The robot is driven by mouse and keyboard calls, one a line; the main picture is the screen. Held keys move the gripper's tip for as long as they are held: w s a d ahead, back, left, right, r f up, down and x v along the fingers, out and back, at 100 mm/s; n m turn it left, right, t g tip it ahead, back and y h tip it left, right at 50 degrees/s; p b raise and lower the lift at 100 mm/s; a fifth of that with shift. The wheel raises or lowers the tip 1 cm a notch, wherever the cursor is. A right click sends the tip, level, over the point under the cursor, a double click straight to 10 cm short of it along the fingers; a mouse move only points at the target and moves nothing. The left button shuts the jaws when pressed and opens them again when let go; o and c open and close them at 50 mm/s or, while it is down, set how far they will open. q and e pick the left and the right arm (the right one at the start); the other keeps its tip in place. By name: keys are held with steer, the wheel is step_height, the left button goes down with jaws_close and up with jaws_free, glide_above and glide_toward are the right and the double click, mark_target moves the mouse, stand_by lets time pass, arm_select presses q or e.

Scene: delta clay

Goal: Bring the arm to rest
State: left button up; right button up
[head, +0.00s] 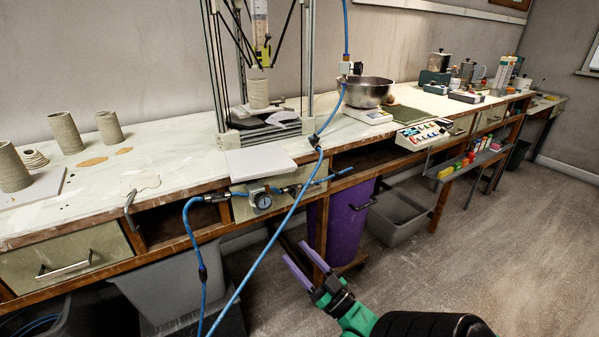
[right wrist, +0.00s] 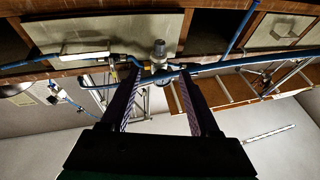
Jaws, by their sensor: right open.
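My right gripper (head: 306,270) is in the lower middle of the head view, in front of the workbench (head: 180,155). Its two purple fingers are apart, with nothing between them. In the right wrist view the open fingers (right wrist: 160,105) point toward the bench front, where a pressure gauge and blue hose show beyond them. The green and black wrist of my right arm comes in from the bottom right of the head view. My left gripper is not in view.
A purple bin (head: 340,220) and a grey tub (head: 397,215) stand under the bench. A blue hose (head: 265,245) hangs in front of the bench, left of my right gripper. A small shelf (head: 470,165) juts out at the right. The floor (head: 510,250) at the right is clear.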

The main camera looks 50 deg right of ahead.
stand_by(0.5)
steer(key=s+a+f+g, duration=0.2)
steer(key=f+g, duration=0.2)
steer(key=f, duration=0.7)
steer(key=s+a+f+n+g+y, duration=0.1)
steer(key=s+f+g, duration=0.25)
steer(key=f, duration=0.85)
steer(key=s+a+f+g, duration=0.2)
steer(key=f+g, duration=0.3)
steer(key=f, duration=0.6)
steer(key=s+a+f+n+g, duration=0.1)
steer(key=s+a+f+g, duration=0.3)
steer(key=s+f, duration=0.4)
steer(key=s+a+f+n+g, duration=0.1)
steer(key=s+a+f+g, duration=0.4)
steer(key=s, duration=0.5)
step_height(320, 180, up, 13)
steer(key=d+p, duration=0.1)
steer(key=p, duration=1.3)
steer(key=shift+y, duration=0.3)
steer(key=shift+r, duration=0.1)
